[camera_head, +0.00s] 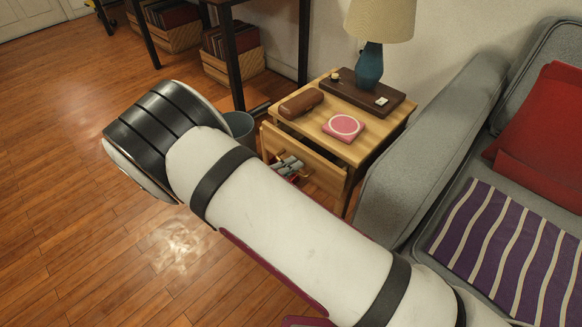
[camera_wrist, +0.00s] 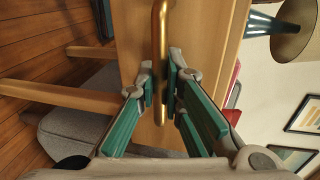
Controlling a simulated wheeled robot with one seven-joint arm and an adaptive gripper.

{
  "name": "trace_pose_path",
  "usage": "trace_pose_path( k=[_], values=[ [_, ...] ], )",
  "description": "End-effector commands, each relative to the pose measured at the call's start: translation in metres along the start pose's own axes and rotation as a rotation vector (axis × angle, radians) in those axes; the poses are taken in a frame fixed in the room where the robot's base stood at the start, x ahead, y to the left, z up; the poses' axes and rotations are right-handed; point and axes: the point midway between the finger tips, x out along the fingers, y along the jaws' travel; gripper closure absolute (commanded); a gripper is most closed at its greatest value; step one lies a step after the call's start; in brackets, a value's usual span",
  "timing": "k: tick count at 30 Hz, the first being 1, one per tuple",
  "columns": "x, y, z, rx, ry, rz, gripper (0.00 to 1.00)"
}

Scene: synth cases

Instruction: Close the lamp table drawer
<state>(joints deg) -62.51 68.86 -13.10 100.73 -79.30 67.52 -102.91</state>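The lamp table (camera_head: 385,135) is light wood and stands beside the sofa. Its drawer (camera_head: 325,174) faces the lower left and its front stands a little out from the table, so it looks partly open. In the wrist view, the drawer front (camera_wrist: 205,30) fills the middle, with a brass bar handle (camera_wrist: 160,35) on it. My gripper (camera_wrist: 160,82) has its teal-padded fingers close on both sides of the handle and looks shut on it. The gripper (camera_head: 287,167) shows small at the drawer front in the head view, partly hidden by my arm.
A grey sofa (camera_head: 430,130) stands close on the right. A bin (camera_head: 240,126) is left of the table. The floor at left is clear.

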Motion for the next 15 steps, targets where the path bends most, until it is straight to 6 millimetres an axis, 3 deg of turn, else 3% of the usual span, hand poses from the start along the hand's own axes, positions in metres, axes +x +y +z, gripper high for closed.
trace_pose_path(
  k=[7, 15],
  values=[
    [0.004, -0.001, 0.0, 0.0, 0.001, 0.0, 1.0],
    [0.04, -0.009, 0.0, 0.001, 0.001, 0.002, 1.0]
  ],
)
